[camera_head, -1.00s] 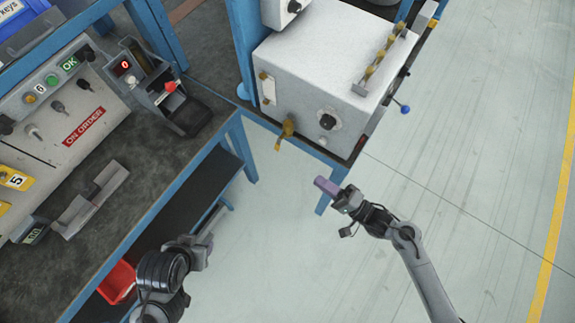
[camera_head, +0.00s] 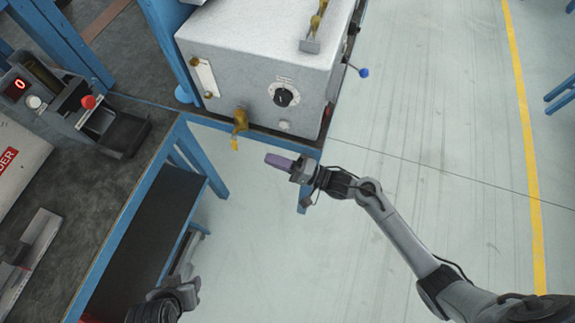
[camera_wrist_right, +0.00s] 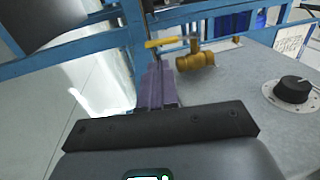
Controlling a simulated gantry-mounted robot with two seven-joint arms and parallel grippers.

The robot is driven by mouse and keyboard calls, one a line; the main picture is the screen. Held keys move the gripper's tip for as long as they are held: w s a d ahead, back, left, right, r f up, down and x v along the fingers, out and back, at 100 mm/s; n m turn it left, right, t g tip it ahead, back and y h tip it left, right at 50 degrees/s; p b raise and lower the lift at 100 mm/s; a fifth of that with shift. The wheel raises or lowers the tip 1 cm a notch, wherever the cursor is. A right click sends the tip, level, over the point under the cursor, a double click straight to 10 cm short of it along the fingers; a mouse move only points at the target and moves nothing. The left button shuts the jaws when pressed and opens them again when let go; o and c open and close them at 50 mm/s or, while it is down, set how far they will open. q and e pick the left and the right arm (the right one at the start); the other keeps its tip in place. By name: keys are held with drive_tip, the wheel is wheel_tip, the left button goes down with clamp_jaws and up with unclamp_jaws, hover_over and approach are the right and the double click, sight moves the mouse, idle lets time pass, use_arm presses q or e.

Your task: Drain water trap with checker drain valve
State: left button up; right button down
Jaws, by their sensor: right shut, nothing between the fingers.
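The checker is a grey speckled box (camera_head: 262,45) with a black dial (camera_head: 284,95) on its front. Its brass drain valve (camera_head: 240,117) sticks out low on that front. In the right wrist view the brass valve body (camera_wrist_right: 198,60) and its yellow lever (camera_wrist_right: 174,42) show just beyond my fingertips. My right gripper (camera_head: 268,158) has purple fingers, shut and empty, pointing toward the valve from below right in the head view, apart from it. My left gripper (camera_head: 188,258) is low at the left; its jaw state is unclear. I cannot identify the water trap for sure.
A blue bench frame (camera_head: 150,190) stands left of my right gripper, with a dark lower shelf (camera_head: 150,235). A blue-knobbed lever (camera_head: 363,72) sticks out at the box's right side. The floor (camera_head: 430,140) to the right is clear.

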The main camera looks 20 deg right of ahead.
sight(234, 145)
drive_tip(key=b+x, duration=0.2)
drive_tip(key=x, duration=0.6)
drive_tip(key=shift+b, duration=0.3)
